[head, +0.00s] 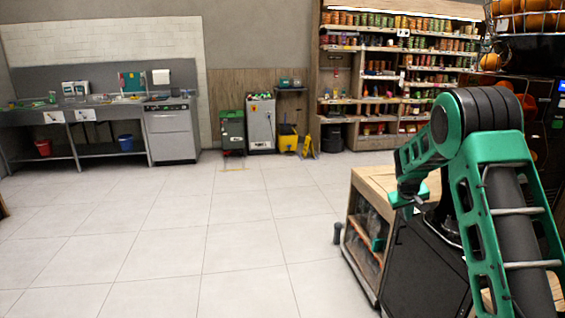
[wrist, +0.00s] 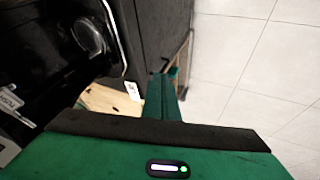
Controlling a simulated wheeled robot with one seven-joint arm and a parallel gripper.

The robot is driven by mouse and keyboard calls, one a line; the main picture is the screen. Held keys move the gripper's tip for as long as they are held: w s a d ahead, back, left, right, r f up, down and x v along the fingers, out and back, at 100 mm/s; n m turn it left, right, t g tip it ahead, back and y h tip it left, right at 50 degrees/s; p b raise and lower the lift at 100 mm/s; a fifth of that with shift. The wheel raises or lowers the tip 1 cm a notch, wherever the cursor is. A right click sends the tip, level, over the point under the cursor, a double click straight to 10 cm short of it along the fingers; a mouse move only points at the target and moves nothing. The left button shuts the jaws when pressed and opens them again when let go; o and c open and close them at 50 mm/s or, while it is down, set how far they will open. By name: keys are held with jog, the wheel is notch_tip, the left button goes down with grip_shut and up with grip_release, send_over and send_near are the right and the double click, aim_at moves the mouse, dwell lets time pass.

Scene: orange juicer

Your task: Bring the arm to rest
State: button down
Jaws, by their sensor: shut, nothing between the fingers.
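My arm is at the right of the head view, bent at a black and green elbow, with its far end above a wooden-topped cabinet (head: 375,180). My gripper shows in the wrist view (wrist: 163,92) as green fingers pressed together, with nothing between them. The fingers point down past the dark side of a cabinet or machine, towards the pale floor tiles. In the head view, the end of the arm is small and partly hidden by its own links, so the fingers are hard to make out there.
A dark juicer with a wire basket of oranges (head: 525,18) stands at the right edge. Shelves of jars (head: 385,75) stand behind. The tiled floor (head: 180,230) is clear.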

jog(key=s+r+m+g+y, duration=0.1)
jog(key=s+r, duration=0.3)
jog(key=s, duration=0.6)
jog(key=s+r+m+g, duration=0.15)
jog(key=s+r, duration=0.25)
jog(key=s, duration=0.6)
jog(key=s+r+m+y, duration=0.15)
jog(key=s+r, duration=0.25)
jog(key=s, duration=0.5)
jog(key=s+a+m+g+y, duration=0.1)
jog(key=s+a, duration=0.2)
jog(key=s, duration=1.1)
jog(key=s+a+m+g+y, duration=0.1)
jog(key=s+a, duration=0.3)
jog(key=s, duration=0.9)
jog(key=shift+s+a+f+m, duration=0.3)
jog(key=shift+s+f, duration=0.05)
jog(key=shift+s, duration=0.05)
